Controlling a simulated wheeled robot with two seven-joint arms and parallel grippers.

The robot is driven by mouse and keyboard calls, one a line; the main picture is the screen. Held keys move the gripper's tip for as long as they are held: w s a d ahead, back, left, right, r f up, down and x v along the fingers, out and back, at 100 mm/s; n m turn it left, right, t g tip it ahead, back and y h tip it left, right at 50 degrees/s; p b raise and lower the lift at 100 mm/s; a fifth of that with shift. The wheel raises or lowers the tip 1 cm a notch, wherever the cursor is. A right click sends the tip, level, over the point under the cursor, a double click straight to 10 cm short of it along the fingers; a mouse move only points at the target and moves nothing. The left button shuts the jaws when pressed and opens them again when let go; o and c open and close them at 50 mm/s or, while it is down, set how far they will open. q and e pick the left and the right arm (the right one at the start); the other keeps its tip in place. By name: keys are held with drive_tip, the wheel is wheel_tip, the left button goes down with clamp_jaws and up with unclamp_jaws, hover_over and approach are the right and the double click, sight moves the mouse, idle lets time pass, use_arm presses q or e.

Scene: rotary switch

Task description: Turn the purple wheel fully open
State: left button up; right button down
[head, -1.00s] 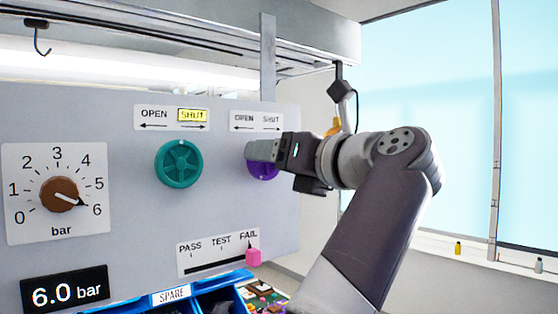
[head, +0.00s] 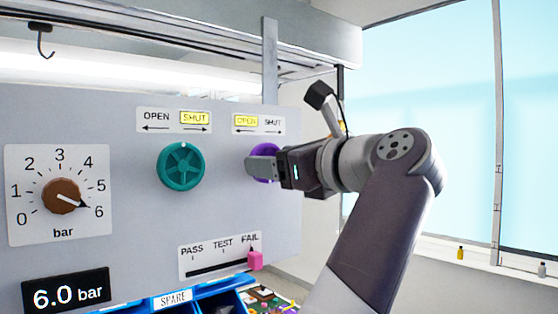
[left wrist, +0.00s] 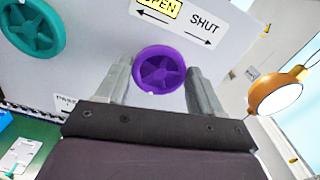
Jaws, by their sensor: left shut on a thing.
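The purple wheel (head: 268,149) is on the grey panel, right of the teal wheel, partly hidden by my left gripper (head: 262,166). In the left wrist view the purple wheel (left wrist: 165,70) sits between the two fingers of my left gripper (left wrist: 160,78), one on each side. The gripper is shut on it. A small pale mark shows on the wheel's lower rim there. The label above the purple wheel (head: 258,123) has OPEN lit yellow and SHUT plain. My right gripper is not in view.
The teal wheel (head: 181,166) is close on the left, its label lit at SHUT. A brown dial (head: 61,196) points near 6, and a display (head: 66,293) reads 6.0 bar. A pink slider (head: 255,260) stands at FAIL. Blue bins (head: 219,301) lie below the panel.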

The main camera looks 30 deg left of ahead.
use_arm(q)
drive_tip(key=shift+r, duration=0.1)
drive_tip(key=o, duration=1)
drive_tip(key=shift+o, duration=0.2)
drive_tip(key=shift+a, duration=0.1)
drive_tip(key=p+v, duration=0.1)
drive_tip(key=v, duration=1.1)
drive_tip(key=shift+s+d, duration=0.2)
drive_tip(key=shift+d, duration=0.15)
